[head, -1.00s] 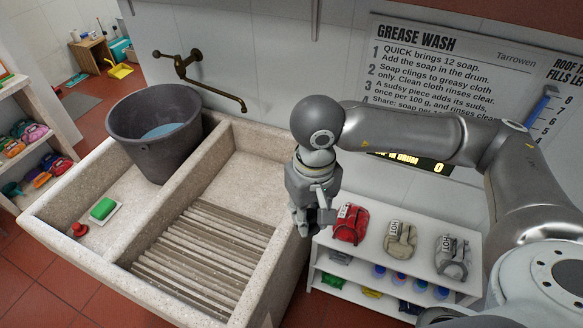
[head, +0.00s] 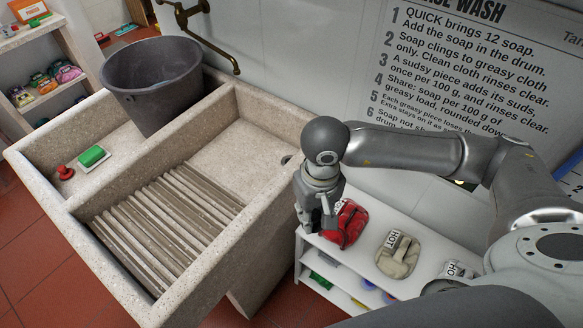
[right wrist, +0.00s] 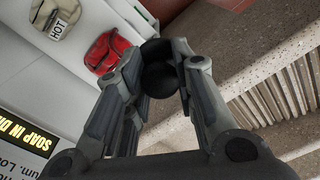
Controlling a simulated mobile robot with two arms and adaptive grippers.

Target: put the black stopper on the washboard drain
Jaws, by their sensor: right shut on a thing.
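My right gripper (head: 316,222) is shut on the black stopper, just right of the stone sink's right wall and beside the red bundle. In the right wrist view the rounded black stopper (right wrist: 160,72) sits between the fingertips. The stone washboard (head: 165,225) has a ribbed slope in the right basin. The drain (head: 287,159) is a small dark hole at the back right of that basin, partly cut off by the basin wall. Ribs also show in the right wrist view (right wrist: 285,98). My left gripper is out of view.
A dark bucket (head: 160,85) stands at the back of the left basin. A white shelf (head: 345,265) with a red bundle (head: 345,224) stands right of the sink.

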